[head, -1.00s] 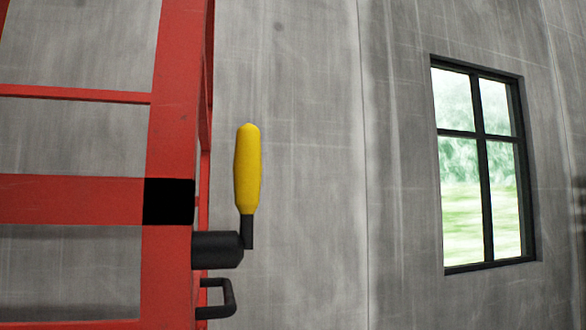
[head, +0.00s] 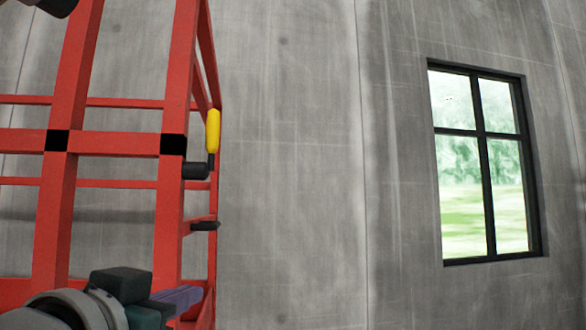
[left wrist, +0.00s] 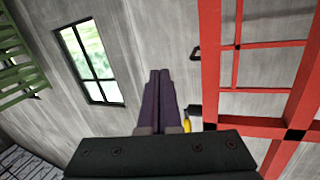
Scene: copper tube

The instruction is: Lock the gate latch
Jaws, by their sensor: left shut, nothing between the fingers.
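The red gate frame (head: 172,215) stands on the left in the head view. Its latch has a yellow handle (head: 213,130), pointing upward, on a black barrel (head: 196,170) at the frame's right side. A dark loop (head: 205,226) sits below it. My left gripper (head: 183,298) is at the bottom left, below the latch and apart from it. In the left wrist view its purple fingers (left wrist: 159,95) are shut together with nothing between them. There the yellow handle (left wrist: 187,125) shows just right of the fingers, partly hidden by the gripper body. My right gripper is not in view.
A grey concrete wall (head: 290,200) with a black-framed window (head: 485,165) stands behind. The area right of the gate is open. Green slatted structure (left wrist: 25,75) shows at the left in the left wrist view.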

